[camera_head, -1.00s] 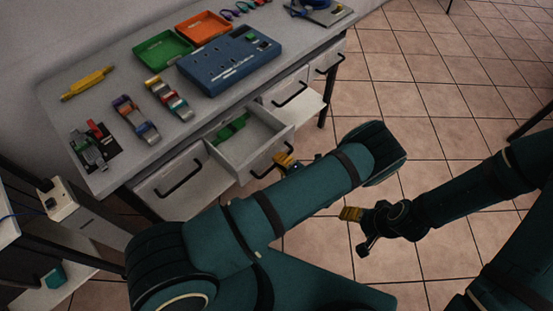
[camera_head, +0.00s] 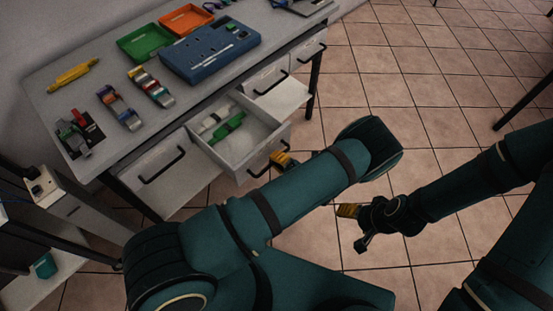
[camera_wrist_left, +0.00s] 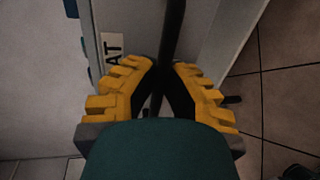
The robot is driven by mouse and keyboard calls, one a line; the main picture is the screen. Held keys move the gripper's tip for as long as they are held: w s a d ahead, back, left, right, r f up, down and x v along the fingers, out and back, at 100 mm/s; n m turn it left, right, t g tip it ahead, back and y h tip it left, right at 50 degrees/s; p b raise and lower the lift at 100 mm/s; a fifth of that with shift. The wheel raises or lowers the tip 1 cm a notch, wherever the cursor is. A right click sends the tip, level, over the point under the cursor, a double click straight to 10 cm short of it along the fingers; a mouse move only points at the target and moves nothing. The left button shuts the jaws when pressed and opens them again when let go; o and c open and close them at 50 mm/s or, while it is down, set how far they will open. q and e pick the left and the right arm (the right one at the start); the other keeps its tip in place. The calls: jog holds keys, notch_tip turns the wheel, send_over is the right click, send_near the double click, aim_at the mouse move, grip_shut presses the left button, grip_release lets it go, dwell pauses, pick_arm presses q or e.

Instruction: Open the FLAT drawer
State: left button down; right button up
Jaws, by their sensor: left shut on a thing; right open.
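The FLAT drawer (camera_head: 256,134) is pulled out of the workbench in the head view, with its inside showing. It holds a green object (camera_head: 227,128) and pale objects (camera_head: 214,116) behind it. My left gripper (camera_head: 281,160), with yellow fingers, is at the drawer's dark bar handle (camera_head: 264,163). In the left wrist view its fingers (camera_wrist_left: 163,70) are closed around the handle (camera_wrist_left: 173,30). A label (camera_wrist_left: 114,48) there shows the letters "AT"; the rest is hidden. My right gripper (camera_head: 347,211) is open and empty over the floor, away from the bench.
Other drawers with bar handles flank it, one at the left (camera_head: 166,178) and one at the right (camera_head: 280,92). The benchtop holds a blue case (camera_head: 210,50), green tray (camera_head: 145,42), orange tray (camera_head: 187,20) and several tools.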

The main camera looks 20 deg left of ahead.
pick_arm(q)
jog(key=c, duration=1)
grip_release()
jog(key=shift+r, duration=0.1)
notch_tip(320, 180, up, 10)
jog(key=shift+f, duration=0.1)
